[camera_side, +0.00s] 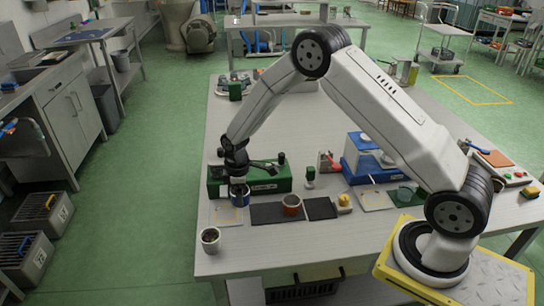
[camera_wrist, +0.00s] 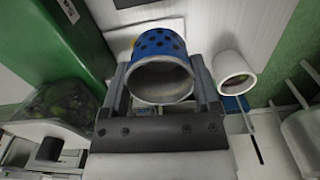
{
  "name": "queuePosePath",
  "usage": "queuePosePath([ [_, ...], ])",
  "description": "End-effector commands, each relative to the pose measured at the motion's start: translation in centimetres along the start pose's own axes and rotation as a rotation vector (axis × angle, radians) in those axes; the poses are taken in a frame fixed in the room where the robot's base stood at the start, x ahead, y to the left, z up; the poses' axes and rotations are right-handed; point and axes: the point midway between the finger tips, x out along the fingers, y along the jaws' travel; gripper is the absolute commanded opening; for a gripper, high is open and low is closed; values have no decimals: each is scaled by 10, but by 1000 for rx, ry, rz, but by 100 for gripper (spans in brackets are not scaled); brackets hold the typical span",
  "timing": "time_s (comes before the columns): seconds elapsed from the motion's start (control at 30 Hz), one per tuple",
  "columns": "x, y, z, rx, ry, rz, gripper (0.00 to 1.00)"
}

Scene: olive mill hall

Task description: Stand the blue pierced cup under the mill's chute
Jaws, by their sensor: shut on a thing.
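The blue pierced cup (camera_wrist: 160,43) is between the two fingers of my gripper (camera_wrist: 160,72) in the wrist view, its open mouth facing the camera. My gripper (camera_side: 238,183) is shut on the cup, which shows in the side view (camera_side: 240,197) in front of the left end of a long green machine body (camera_side: 268,184), probably the mill. The green body also shows at the left of the wrist view (camera_wrist: 50,45). I cannot make out the chute clearly. Whether the cup touches the pale board (camera_side: 226,214) below it is hard to tell.
A white cup (camera_side: 210,240) stands at the table's near left corner; it also shows in the wrist view (camera_wrist: 233,73). A blue and white machine (camera_side: 366,160) stands farther right. The table's middle back is clear.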

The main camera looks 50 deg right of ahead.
Motion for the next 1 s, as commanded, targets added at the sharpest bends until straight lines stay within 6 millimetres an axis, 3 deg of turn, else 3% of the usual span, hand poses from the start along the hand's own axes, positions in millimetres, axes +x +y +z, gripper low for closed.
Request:
queuePosePath([
  [1.0, 0, -12, -36, 946, 0, 0, 41],
])
